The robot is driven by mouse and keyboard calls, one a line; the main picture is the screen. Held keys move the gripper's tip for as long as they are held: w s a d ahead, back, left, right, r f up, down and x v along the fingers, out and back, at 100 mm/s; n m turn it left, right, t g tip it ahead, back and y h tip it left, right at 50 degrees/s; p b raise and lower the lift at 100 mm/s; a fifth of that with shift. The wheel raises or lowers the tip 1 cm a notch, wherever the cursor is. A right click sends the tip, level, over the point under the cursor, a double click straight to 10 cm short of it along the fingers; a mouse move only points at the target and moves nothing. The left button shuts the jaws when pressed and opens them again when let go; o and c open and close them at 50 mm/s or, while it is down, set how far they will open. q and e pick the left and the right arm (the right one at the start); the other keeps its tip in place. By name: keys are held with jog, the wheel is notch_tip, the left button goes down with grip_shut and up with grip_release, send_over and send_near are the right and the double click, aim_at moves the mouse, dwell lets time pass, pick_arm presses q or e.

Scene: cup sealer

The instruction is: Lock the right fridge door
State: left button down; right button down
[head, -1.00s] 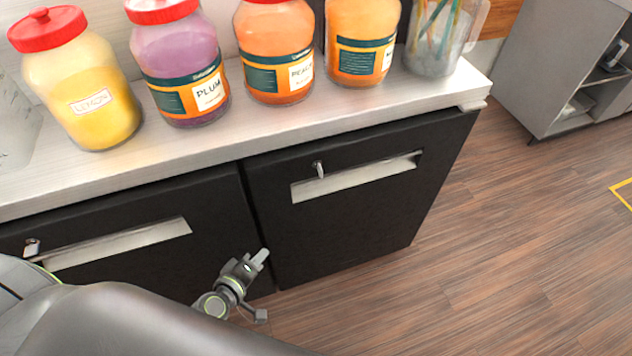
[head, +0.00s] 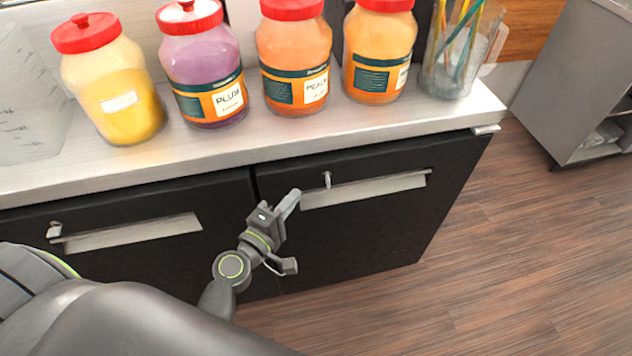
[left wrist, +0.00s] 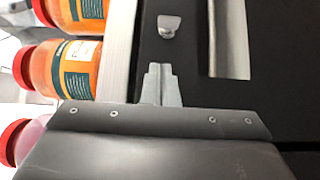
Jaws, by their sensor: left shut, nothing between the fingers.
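The right fridge door (head: 350,232) is black and looks closed, with a pale recessed handle (head: 368,190) across its upper part. A small silver key or lock (head: 327,180) sits just above the handle's left end. It also shows in the left wrist view (left wrist: 168,25), straight ahead of the fingertips. My left gripper (head: 291,197) is shut and empty, in front of the door's upper left part and a little left of the key. Its closed fingers (left wrist: 160,75) appear apart from the key. My right gripper is in neither view.
The left fridge door (head: 110,270) has its own key (head: 54,230) and handle (head: 135,233). The countertop (head: 215,155) above holds several red-lidded jars, including plum (head: 205,75) and peach (head: 293,60), and a container of straws (head: 455,50). Open wooden floor (head: 500,260) lies to the right.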

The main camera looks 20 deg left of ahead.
aim_at(326, 176)
pick_arm(q)
jog(key=w, duration=0.3)
jog(key=shift+w+d+r+p, duration=0.1)
jog(key=shift+d+r+p, duration=0.05)
jog(key=shift+d+p, duration=0.2)
jog(key=shift+w+d, duration=0.65)
jog(key=shift+d, duration=0.35)
jog(key=shift+w+d+f+p, duration=0.2)
jog(key=shift+w+d+p, duration=0.1)
jog(key=shift+d, duration=0.25)
